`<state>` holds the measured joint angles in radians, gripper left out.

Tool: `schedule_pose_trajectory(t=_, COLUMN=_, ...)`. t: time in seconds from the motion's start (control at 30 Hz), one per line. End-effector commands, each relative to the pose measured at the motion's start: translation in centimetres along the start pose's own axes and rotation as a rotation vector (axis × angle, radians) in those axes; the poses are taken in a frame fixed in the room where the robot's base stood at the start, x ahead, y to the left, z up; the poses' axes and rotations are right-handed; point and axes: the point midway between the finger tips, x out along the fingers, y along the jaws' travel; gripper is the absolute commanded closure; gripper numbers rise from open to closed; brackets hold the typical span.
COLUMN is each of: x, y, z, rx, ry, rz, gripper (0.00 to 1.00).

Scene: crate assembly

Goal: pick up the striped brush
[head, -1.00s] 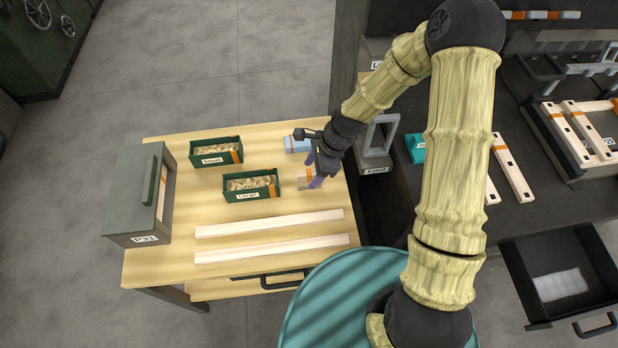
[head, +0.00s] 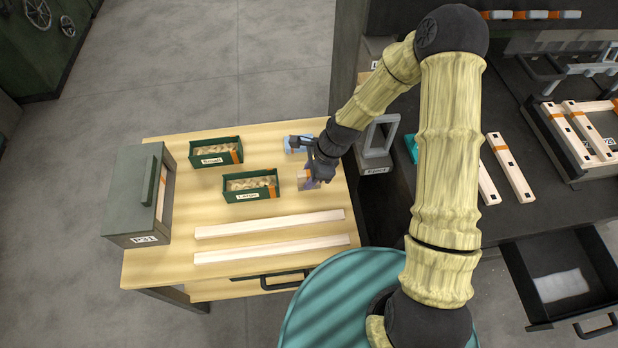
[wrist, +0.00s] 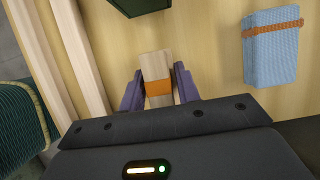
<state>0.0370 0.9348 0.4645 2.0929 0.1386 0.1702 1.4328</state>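The striped brush (wrist: 156,72) looks like a pale wooden block with an orange band; in the wrist view it lies between my two purple fingers. In the head view the brush (head: 304,186) is at the table's right side, mostly hidden by my gripper (head: 313,174). My gripper (wrist: 159,78) is open, with one finger on each side of the brush. A thin gap shows at the right finger; the left finger is very close to the block. I cannot tell whether it touches.
A blue folded cloth (wrist: 271,50) with an orange band lies close by. Two green bins (head: 251,197) (head: 216,162) stand to the left. Two pale wooden bars (head: 270,224) lie in front. A grey box (head: 127,204) stands at the table's left end.

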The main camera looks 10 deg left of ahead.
Motion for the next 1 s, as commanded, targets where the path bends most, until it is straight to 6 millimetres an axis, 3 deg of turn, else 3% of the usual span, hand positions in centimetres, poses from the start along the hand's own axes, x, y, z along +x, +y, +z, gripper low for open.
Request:
schedule_pose_trajectory(t=0.37, x=-0.6, y=-0.1, z=0.2, rx=-0.001, ry=0.001, rz=-0.002, gripper=0.92)
schedule_pose_trajectory(t=0.8, x=-7.4, y=-0.1, z=3.0, rx=-0.002, ry=0.001, rz=-0.004, gripper=0.92)
schedule_pose_trajectory(t=1.0, x=-9.2, y=0.0, z=3.8, rx=0.000, ry=0.000, rz=-0.001, gripper=0.92)
